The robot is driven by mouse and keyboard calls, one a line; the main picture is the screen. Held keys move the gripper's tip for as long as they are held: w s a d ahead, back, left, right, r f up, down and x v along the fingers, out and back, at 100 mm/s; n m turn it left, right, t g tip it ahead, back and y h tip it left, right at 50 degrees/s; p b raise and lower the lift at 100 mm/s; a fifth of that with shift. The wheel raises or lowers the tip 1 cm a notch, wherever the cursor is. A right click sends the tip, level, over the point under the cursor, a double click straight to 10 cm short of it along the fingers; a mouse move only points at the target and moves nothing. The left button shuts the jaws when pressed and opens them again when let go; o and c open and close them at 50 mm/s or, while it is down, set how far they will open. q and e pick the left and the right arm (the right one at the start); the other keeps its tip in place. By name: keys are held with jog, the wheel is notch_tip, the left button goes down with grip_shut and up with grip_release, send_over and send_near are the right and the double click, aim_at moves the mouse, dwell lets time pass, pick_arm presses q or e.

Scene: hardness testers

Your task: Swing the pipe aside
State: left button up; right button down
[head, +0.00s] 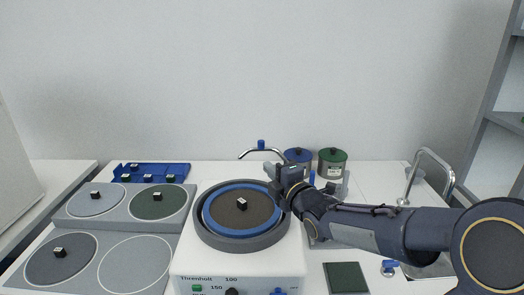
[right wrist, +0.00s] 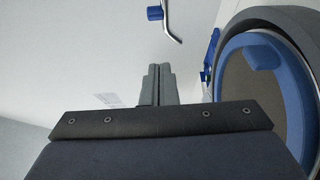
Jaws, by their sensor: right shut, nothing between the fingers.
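The curved metal pipe (head: 247,152) with a blue knob (head: 261,144) on top stands behind the round bowl (head: 200,225) of the white machine (head: 200,258). Its bent end points left, over the back of the bowl. My right gripper (head: 268,168) is just below and in front of the pipe, above the bowl's back right rim. In the right wrist view its fingers (right wrist: 158,68) are shut with nothing between them, and the pipe (right wrist: 170,22) shows beyond them, apart. The pipe's lower part is hidden by my gripper. My left gripper is out of view.
A small dark block (head: 242,203) sits on the bowl's disc. A blue canister (head: 297,154) and a green canister (head: 332,160) stand behind my right arm. A sink tap (head: 436,160) is at right. Grey panels (head: 135,262) with round discs lie at left.

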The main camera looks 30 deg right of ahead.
jog(key=w+d+p, duration=0.2)
jog(key=w+d, duration=0.1)
jog(key=w, duration=0.6)
